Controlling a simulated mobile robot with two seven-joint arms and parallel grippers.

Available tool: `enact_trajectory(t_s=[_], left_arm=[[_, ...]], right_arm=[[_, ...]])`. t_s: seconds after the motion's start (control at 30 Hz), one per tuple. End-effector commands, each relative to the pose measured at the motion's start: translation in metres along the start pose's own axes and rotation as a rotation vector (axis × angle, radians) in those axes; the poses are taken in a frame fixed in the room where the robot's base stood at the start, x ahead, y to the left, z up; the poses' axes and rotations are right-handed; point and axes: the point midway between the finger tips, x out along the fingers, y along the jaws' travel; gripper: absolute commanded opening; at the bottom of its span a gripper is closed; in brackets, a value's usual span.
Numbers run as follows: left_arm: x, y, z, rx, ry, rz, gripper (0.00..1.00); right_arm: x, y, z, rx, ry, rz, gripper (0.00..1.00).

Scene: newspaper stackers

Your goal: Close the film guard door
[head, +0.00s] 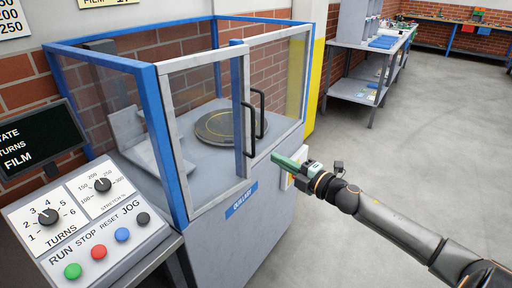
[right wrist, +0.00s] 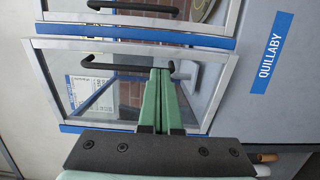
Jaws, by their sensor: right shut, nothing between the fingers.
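The film guard (head: 200,128) is a clear-paned door section with pale grey frames and blue posts, on the front of the machine. Two black upright handles show, a nearer one (head: 249,130) and a farther one (head: 262,112). The nearer handle also shows in the right wrist view (right wrist: 115,67). I cannot tell how far either panel stands open. My right gripper (head: 276,158) has green fingers and is shut and empty, to the right of and below the handles. In the right wrist view its fingertips (right wrist: 161,72) overlap one end of a handle; contact is unclear. My left gripper is not in view.
A control panel (head: 85,222) with knobs and coloured buttons stands at the left, below a dark display (head: 30,140). A round turntable (head: 225,127) sits inside the guard. A grey shelf table (head: 360,85) stands at the back. The floor at right is clear.

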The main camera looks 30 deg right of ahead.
Motion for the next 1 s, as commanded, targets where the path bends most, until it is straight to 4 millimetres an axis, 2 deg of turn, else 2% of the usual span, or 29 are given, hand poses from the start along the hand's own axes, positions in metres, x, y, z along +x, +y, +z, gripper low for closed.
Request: enact_trajectory(t_s=[0.6,0.8,1.0], left_arm=[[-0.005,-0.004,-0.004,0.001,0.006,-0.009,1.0],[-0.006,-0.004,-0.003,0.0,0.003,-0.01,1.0],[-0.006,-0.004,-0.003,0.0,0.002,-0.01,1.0]], right_arm=[[0.073,0.002,0.001,0.0,-0.002,0.002,0.0],[0.088,0.0,0.001,0.001,-0.001,0.0,0.0],[0.092,0.0,0.0,0.0,0.0,-0.001,0.0]])
